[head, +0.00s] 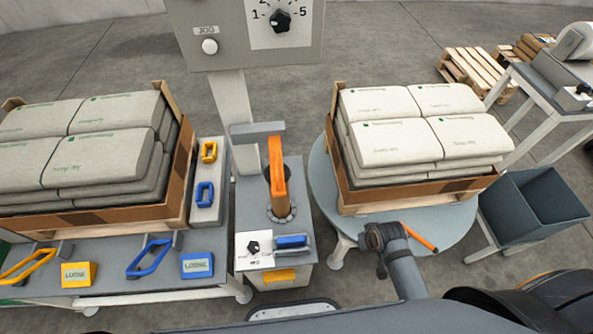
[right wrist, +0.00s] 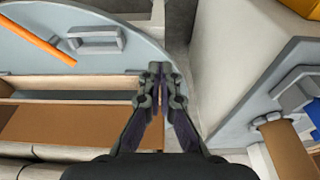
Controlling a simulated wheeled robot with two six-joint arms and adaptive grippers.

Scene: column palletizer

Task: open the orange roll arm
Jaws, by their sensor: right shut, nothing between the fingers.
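An orange arm (head: 277,178) stands upright at the grey column base, beside a grey bracket (head: 257,130). A separate thin orange bar (head: 420,236) lies along the near rim of the round grey turntable (head: 465,222); it also shows at the upper left of the right wrist view (right wrist: 37,38). I cannot tell which one the name means. My right gripper (head: 378,236) is near the turntable's front rim, to the right of the upright arm and left of the bar. In the right wrist view its fingers (right wrist: 160,82) are together and empty. My left gripper is out of view.
A carton of grey sacks (head: 350,190) stands on the turntable, close to my right gripper. Another sack carton (head: 90,220) stands left. The base carries a knob (head: 253,247) and blue handle (head: 291,241). A dark bin (head: 530,210) stands right.

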